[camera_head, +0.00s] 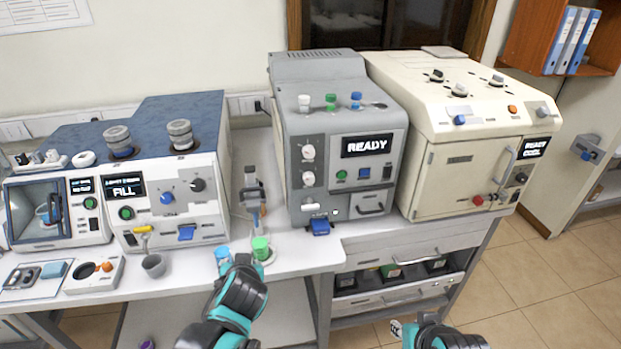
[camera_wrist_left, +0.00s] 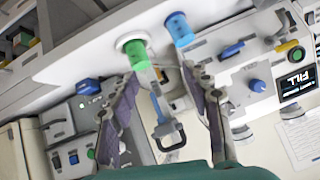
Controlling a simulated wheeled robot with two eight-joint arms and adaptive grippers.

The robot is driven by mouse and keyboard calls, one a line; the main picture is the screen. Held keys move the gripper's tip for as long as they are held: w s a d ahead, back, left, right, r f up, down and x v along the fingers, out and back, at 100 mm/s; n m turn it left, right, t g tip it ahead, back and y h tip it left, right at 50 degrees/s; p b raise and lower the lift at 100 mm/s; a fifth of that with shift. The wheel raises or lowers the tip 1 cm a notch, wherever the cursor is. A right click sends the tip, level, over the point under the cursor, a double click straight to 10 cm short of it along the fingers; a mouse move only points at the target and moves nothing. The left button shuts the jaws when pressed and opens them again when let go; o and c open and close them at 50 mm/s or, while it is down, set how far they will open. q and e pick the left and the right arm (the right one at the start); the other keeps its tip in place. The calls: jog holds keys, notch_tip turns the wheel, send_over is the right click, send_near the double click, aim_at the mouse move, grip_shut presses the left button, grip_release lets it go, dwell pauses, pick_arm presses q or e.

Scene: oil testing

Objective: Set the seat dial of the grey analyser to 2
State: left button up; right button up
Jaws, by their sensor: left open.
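The grey analyser (camera_head: 337,122) stands in the middle of the bench with its screen reading READY. Round pale dials, an upper one (camera_head: 308,152) and a lower one (camera_head: 308,178), sit on the left of its front. Their labels are too small to read, so I cannot tell which is the seat dial or its setting. My left gripper (camera_head: 240,262) is in front of the bench edge, below and left of the analyser. In the left wrist view its fingers (camera_wrist_left: 160,73) are apart and hold nothing. My right gripper (camera_head: 425,328) is at the bottom edge, partly cut off, away from the analyser.
A green-capped vial (camera_head: 261,247) and a blue-capped one (camera_head: 223,255) stand near my left gripper. A clamp stand (camera_head: 253,192) is left of the analyser. A blue-topped machine (camera_head: 178,192) stands left, a cream one (camera_head: 460,165) right. A blue tab (camera_head: 320,227) sticks out below the analyser.

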pick_arm(q)
jog(key=w+d+r+t+y+p, duration=0.2)
jog(key=w+d+r+t+p, duration=0.25)
jog(key=w, duration=0.55)
jog(key=m+t+h, duration=0.1)
jog(key=t+h, duration=0.1)
jog(key=t, duration=0.2)
send_near(310, 180)
jog(key=w, duration=0.1)
jog(key=x, duration=0.7)
jog(key=shift+w+a, duration=0.1)
jog(key=shift+a, duration=0.1)
grip_shut()
